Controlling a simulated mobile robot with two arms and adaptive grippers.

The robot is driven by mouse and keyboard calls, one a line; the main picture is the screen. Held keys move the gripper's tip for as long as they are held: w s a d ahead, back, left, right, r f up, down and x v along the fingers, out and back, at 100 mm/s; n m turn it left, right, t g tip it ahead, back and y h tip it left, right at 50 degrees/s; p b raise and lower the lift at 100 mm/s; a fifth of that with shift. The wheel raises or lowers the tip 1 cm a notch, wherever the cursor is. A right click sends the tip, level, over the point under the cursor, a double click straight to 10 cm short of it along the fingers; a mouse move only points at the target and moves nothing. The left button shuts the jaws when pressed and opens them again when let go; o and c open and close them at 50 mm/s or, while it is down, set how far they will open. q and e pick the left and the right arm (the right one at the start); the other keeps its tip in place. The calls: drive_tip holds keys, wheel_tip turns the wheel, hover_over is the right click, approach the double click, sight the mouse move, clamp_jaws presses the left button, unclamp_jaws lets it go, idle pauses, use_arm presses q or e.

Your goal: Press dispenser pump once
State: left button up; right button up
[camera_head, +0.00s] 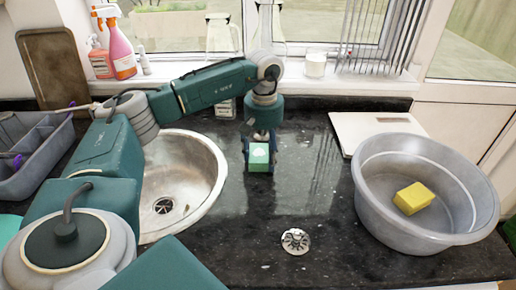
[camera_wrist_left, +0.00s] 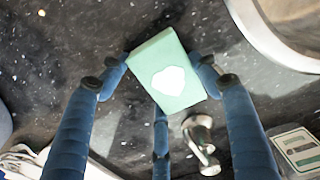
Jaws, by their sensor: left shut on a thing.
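My left gripper (camera_head: 260,160) reaches down over the middle of the counter, beyond the sink. It is shut on a green block (camera_head: 259,152) with a white patch on its face. In the left wrist view, the green block (camera_wrist_left: 168,75) sits tilted between the fingers. A shiny metal piece with a spout-like shape (camera_wrist_left: 200,140) shows beside the fingers in that view. I cannot tell whether it is the dispenser pump or a tap. No dispenser pump is clearly visible in the head view. My right gripper is not in view.
A round steel sink (camera_head: 208,190) lies left of the gripper. A grey tub (camera_head: 375,200) holds a yellow sponge (camera_head: 413,198) at right. A white board (camera_head: 345,130) lies behind it. A small labelled container (camera_head: 226,108) stands behind my arm. A metal disc (camera_head: 295,241) lies in front.

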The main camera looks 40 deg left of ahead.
sight(264, 156)
use_arm(q)
drive_tip(key=shift+s+d, duration=0.55)
drive_tip(key=shift+d, duration=0.1)
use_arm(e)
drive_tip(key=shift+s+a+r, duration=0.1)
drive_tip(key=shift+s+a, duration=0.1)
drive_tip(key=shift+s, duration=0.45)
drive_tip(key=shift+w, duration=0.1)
use_arm(q)
drive_tip(key=o, duration=1.2)
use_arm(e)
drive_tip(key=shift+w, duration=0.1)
use_arm(q)
drive_tip(key=shift+r, duration=0.2)
wheel_tip(264, 156, up, 12)
drive_tip(key=shift+f, duration=0.2)
